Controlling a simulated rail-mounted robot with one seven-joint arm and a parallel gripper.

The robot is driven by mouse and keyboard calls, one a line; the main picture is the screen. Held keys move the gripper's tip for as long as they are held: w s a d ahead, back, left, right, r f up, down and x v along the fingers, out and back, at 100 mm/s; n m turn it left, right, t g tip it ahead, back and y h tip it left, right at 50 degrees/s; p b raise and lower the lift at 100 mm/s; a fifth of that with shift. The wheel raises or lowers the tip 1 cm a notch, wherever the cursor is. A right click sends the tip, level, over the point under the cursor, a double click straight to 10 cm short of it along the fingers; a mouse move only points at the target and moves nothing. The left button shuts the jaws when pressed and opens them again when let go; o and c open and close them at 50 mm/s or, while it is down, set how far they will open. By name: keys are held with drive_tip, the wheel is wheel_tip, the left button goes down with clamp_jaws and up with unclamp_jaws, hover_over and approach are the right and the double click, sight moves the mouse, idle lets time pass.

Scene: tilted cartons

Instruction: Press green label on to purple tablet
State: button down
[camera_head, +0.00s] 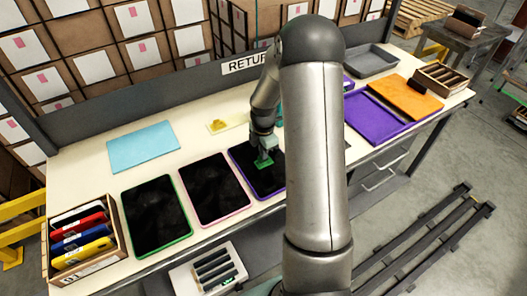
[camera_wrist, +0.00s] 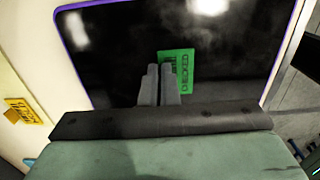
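The purple tablet (camera_head: 249,182) lies flat on the white table, black screen up with a purple edge. It fills much of the wrist view (camera_wrist: 110,50). The green label (camera_head: 264,161) is at the tablet's upper middle, directly under my gripper (camera_head: 263,150). In the wrist view the green label (camera_wrist: 184,70) shows dark print and lies against the black screen at the fingertips. My gripper's two fingers (camera_wrist: 160,72) are close together at the label's left edge. Whether the label touches the screen fully is hard to tell.
A pink-edged tablet (camera_head: 215,190) and a green-edged tablet (camera_head: 155,217) lie to the left. A purple tray (camera_head: 383,117) is at right; a carton of coloured items (camera_head: 82,238) stands at left.

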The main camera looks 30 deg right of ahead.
drive_tip(key=c, duration=1.6)
unclamp_jaws()
wheel_tip(320, 180, up, 23)
drive_tip(key=p, duration=0.3)
drive_tip(key=shift+r, duration=0.15)
